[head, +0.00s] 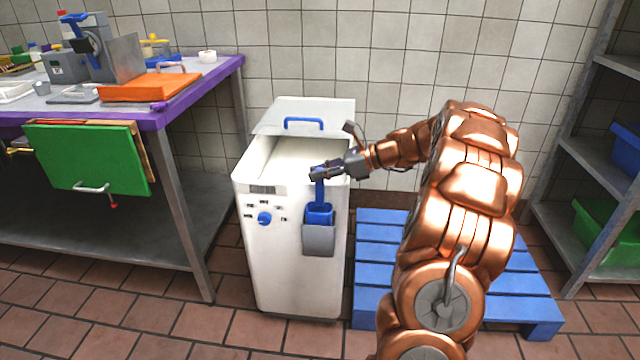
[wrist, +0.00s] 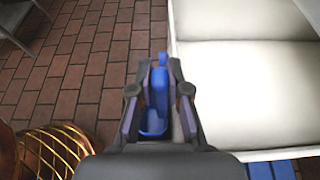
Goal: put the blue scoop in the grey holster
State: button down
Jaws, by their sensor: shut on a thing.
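The blue scoop (head: 319,213) hangs upright at the front right of the white machine. Its lower part sits at the mouth of the grey holster (head: 319,240), and part of it is hidden behind the holster's front wall. My gripper (head: 322,172) is shut on the top of the scoop's handle, above the holster. In the wrist view the blue scoop (wrist: 155,110) shows between my two fingers (wrist: 158,95). The holster is hard to make out there. I cannot tell how deep the scoop sits.
The white machine (head: 280,265) has a blue knob (head: 264,218) and an open top bin with a grey lid (head: 305,117). A blue pallet (head: 385,262) lies at its right. A purple-edged table (head: 205,85) stands at the left, and a shelf rack (head: 575,190) at the right.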

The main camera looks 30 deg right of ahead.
aim_at(320, 205)
notch_tip(320, 205, down, 3)
jog(key=shift+r+b, duration=0.15)
jog(key=shift+b, duration=0.15)
jog(key=shift+f+p, duration=0.4)
jog(key=shift+f, duration=0.2)
jog(key=c, duration=1.1)
grip_release()
jog(key=shift+c, duration=0.2)
jog(key=shift+d+r+b, duration=0.1)
jog(key=shift+r+b, duration=0.3)
jog(key=shift+b, duration=0.1)
jog(key=p+v, duration=0.3)
jog(key=v, duration=0.9)
jog(key=shift+r, duration=0.2)
